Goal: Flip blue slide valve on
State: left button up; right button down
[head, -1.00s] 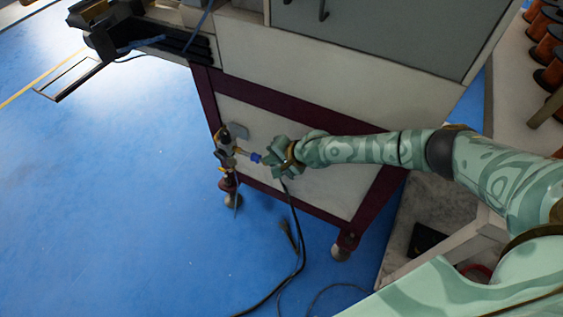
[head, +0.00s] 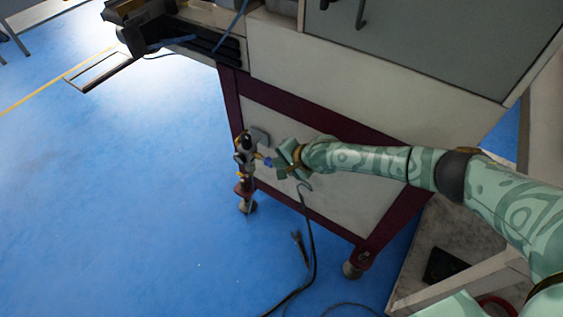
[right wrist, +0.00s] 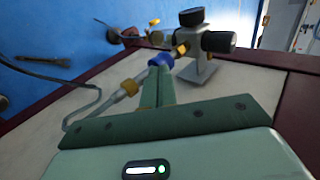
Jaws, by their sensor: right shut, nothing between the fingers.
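The blue slide valve (right wrist: 161,60) is a small blue collar on the air fitting at the side of the coil winder, between a brass connector and the regulator. It also shows as a small blue spot in the head view (head: 268,162). My right gripper (right wrist: 158,80) is shut and empty, with its fingertips right at the blue valve. I cannot tell whether they touch it. In the head view my right gripper (head: 280,160) covers part of the fitting from the right. My left gripper is not in view.
The regulator (right wrist: 203,42) with black knobs stands beside the valve on a metal bracket. A hose (right wrist: 90,98) runs from the brass connector (right wrist: 128,88). The machine's dark red frame (head: 232,98) surrounds a pale panel. Blue floor (head: 130,200) is open to the left, with a cable (head: 311,240) on it.

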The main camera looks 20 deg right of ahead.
jog(key=shift+s+d+r+p, duration=0.25)
jog(key=shift+s+p, duration=0.15)
jog(key=shift+p, duration=0.1)
pick_arm(q)
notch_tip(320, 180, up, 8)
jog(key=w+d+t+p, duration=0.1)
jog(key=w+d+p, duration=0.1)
jog(key=p, duration=0.6)
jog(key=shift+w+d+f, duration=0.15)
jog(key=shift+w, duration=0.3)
pick_arm(e)
jog(key=s+d+f+v, duration=0.1)
jog(key=v, duration=1.1)
jog(key=shift+s+f, duration=0.2)
jog(key=shift+f, duration=0.15)
